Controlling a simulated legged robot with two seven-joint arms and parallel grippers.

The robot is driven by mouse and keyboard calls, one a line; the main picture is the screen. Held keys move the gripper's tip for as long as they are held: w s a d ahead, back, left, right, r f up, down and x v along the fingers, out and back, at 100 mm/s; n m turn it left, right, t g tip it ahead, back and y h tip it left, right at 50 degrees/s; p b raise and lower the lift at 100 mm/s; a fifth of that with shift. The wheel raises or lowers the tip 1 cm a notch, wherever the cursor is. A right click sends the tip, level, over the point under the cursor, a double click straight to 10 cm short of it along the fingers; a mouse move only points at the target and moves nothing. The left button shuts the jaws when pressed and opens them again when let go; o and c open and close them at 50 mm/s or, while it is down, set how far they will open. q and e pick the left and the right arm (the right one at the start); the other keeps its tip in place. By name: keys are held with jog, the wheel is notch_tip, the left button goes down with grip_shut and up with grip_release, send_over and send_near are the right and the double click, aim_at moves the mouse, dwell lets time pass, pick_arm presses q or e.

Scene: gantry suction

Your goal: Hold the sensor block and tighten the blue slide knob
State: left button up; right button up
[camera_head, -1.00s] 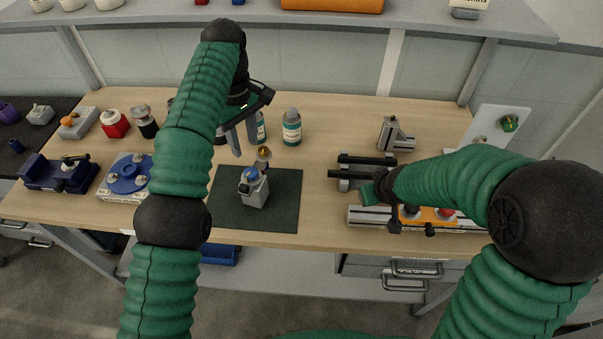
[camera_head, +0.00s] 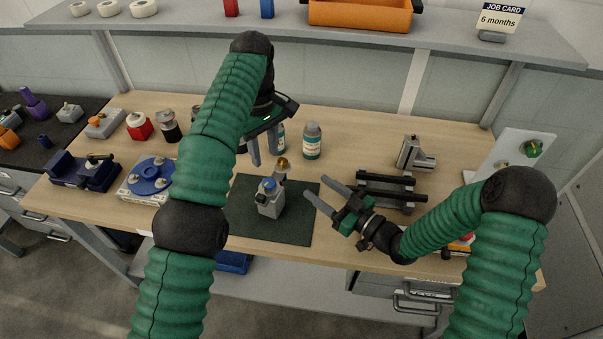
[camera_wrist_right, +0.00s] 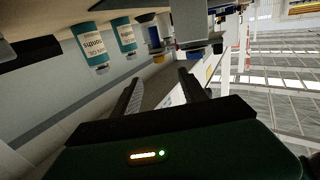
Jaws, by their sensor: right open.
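The grey sensor block (camera_head: 271,205) stands upright on the dark green mat (camera_head: 240,219), with the blue slide knob (camera_head: 269,184) near its top and a brass-coloured round part (camera_head: 282,163) above and behind it. My left gripper (camera_head: 265,161) is open, pointing down just behind and above the block, apart from it. My right gripper (camera_head: 315,186) is open and empty, to the right of the block, with its fingers pointing left over the mat's right edge. In the right wrist view, its fingers (camera_wrist_right: 160,78) are spread with nothing clearly between them.
A bottle (camera_head: 312,141) stands behind the mat. A dark-railed fixture (camera_head: 388,190) and a grey bracket (camera_head: 413,155) are on the right. A blue round fixture (camera_head: 150,178) and a dark blue holder (camera_head: 85,172) are on the left. The mat's front is clear.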

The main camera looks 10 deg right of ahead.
aim_at(287, 165)
jog(key=x, duration=1.4)
jog(key=shift+a, duration=0.15)
jog(key=shift+w+a, duration=0.1)
jog(key=shift+w, duration=0.2)
grip_shut()
dwell(0.3)
jog(key=shift+c, duration=1.5)
grip_release()
grip_shut()
